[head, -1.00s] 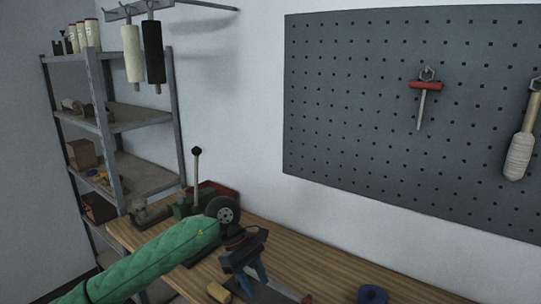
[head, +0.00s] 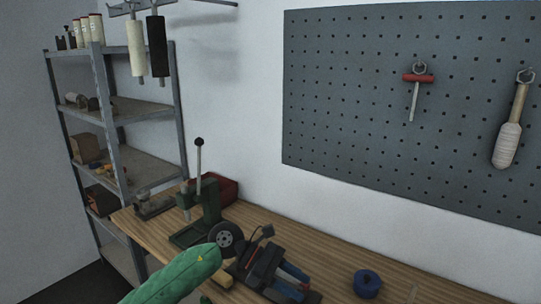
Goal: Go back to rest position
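My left arm, in a green quilted sleeve, comes in from the bottom of the head view. Its dark gripper (head: 290,281) has blue fingers and is low over the workbench (head: 325,258), pointing to the lower right. The two fingers look apart, and I see nothing held between them. My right arm and gripper are out of view.
A green lever press (head: 208,205) and a red bin (head: 226,188) stand at the bench's back left. A blue roll (head: 367,283) lies to the right of the gripper. A metal shelf (head: 143,168) stands left; a pegboard (head: 350,90) with tools hangs behind.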

